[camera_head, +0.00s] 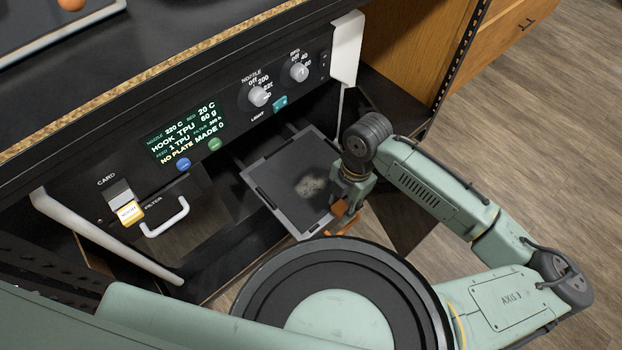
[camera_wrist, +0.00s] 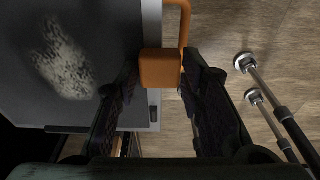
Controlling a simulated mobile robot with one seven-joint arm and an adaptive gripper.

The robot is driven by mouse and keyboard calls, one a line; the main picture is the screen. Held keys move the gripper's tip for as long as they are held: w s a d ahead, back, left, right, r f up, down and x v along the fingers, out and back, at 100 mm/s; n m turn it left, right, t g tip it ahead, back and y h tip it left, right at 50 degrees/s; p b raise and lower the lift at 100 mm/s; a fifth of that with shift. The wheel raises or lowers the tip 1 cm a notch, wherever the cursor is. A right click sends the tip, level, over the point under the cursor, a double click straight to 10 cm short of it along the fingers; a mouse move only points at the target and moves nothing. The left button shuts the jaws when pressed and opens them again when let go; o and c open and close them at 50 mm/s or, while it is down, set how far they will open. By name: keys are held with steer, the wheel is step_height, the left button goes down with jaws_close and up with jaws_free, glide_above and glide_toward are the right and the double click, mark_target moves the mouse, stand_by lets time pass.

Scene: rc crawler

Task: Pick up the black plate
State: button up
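A dark grey-black square plate-like panel (camera_head: 307,179) with a pale speckled patch lies in a lighter grey frame, out in front of the printer. It fills the left of the wrist view (camera_wrist: 40,105). I cannot tell whether the dark panel is separate from the frame. An orange handle (camera_head: 344,226) with a block (camera_wrist: 160,69) is at the frame's outer edge. My gripper (camera_head: 344,203) is at that edge. In the wrist view its fingertips (camera_wrist: 161,66) close in on both sides of the orange block. The exact contact is partly hidden.
The printer's screen (camera_head: 187,134) reads "NO PLATE". A white filter handle (camera_head: 165,221) and white side posts (camera_head: 346,48) stick out around it. A wooden cabinet (camera_head: 410,40) stands at the right. Open wooden floor (camera_head: 560,130) lies beyond my arm.

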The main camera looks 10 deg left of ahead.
jaws_close()
stand_by(0.3)
